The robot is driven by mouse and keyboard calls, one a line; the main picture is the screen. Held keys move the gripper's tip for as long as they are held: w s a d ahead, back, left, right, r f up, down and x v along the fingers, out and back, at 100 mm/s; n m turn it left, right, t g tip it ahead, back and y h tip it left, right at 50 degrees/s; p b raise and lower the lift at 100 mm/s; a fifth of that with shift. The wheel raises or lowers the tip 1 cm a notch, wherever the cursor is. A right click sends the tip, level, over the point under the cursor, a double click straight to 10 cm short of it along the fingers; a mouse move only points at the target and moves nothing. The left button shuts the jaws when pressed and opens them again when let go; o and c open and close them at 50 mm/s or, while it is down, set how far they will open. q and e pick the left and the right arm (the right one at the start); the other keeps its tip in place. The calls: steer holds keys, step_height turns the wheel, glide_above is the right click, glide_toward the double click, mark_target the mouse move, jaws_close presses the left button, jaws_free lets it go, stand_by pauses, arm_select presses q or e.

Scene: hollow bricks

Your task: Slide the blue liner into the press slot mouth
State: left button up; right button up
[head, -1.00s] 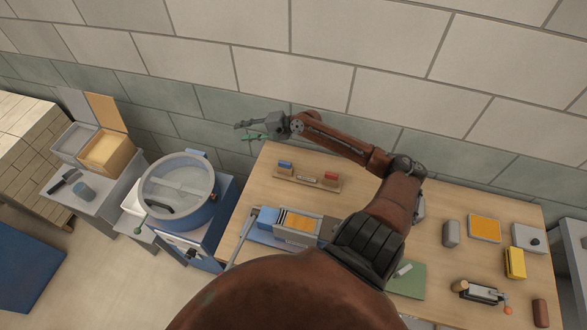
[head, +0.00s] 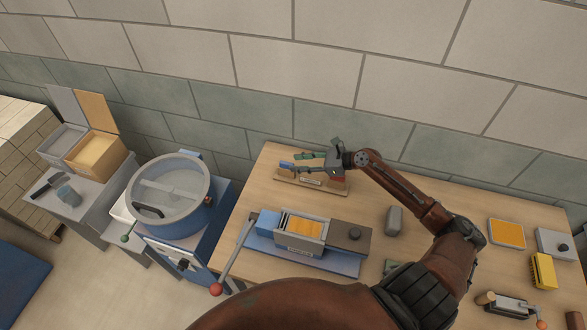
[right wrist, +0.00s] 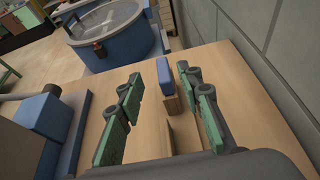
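The blue liner (head: 286,165) stands at the left end of a wooden rack (head: 290,180) near the back of the table. My right gripper (head: 306,160) is over this rack. In the right wrist view the blue liner (right wrist: 164,76) shows between the two open fingers, towards their tips, with a gap on each side. A red block on the rack is mostly hidden by the gripper. The press (head: 312,229) is a grey box with narrow slots and an orange inside, on a blue base in front of the rack. My left gripper is out of view.
A lever with a red knob (head: 217,289) sticks out at the press's left. A grey block (head: 394,219) stands right of the press. The wall is close behind the rack.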

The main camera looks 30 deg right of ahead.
mark_target(290, 163)
steer(key=x, duration=0.6)
steer(key=shift+d+f, duration=0.3)
jaws_close()
